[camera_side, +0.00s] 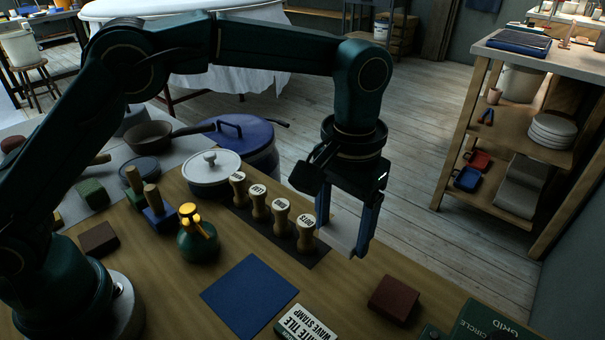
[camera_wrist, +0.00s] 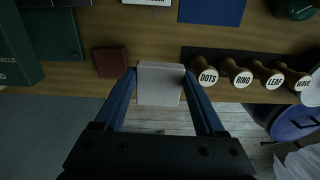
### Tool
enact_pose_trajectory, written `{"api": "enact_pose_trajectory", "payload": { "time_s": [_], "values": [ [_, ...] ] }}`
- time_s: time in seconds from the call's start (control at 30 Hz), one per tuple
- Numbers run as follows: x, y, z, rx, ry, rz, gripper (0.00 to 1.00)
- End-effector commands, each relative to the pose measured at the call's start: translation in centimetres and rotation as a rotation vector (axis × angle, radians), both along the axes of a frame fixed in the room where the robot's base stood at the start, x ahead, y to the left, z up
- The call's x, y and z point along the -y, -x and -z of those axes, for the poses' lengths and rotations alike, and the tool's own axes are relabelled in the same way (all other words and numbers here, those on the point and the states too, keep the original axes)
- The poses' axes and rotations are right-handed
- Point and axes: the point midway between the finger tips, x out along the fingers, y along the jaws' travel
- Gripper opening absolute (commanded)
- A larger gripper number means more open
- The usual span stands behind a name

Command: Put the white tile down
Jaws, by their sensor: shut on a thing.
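The white tile (camera_side: 337,233) is held upright between the two blue fingers of my gripper (camera_side: 345,238). In the wrist view the tile (camera_wrist: 160,85) sits between the fingertips of my gripper (camera_wrist: 160,88), its pale face showing. The gripper is shut on it, above the table's far edge, right of the DOTS stamp. A flat blue square (camera_side: 250,292) lies bare on the table; it also shows in the wrist view (camera_wrist: 212,10). A white card (camera_side: 308,325) beside it reads "…ITE TILE, WAVE STAMP".
Stamps marked DOTS (camera_side: 307,232), RING (camera_wrist: 236,72), LEAF (camera_wrist: 267,75) and WAVE (camera_wrist: 297,79) stand in a row on a dark strip. A dark red block (camera_side: 393,299) lies to the right. A green bottle (camera_side: 198,240) stands left. Table between blue square and block is clear.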

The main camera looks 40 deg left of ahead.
Motion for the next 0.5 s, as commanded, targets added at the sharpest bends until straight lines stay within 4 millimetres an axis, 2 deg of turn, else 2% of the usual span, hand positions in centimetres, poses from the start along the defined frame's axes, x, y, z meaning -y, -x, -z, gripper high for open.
{"api": "enact_pose_trajectory", "payload": {
  "time_s": [0.27, 0.5],
  "values": [
    [-2.3, 3.2, 0.1, 0.002, 0.001, -0.005, 0.1],
    [-4.9, 7.1, -0.2, 0.005, 0.002, -0.014, 0.1]
  ]
}}
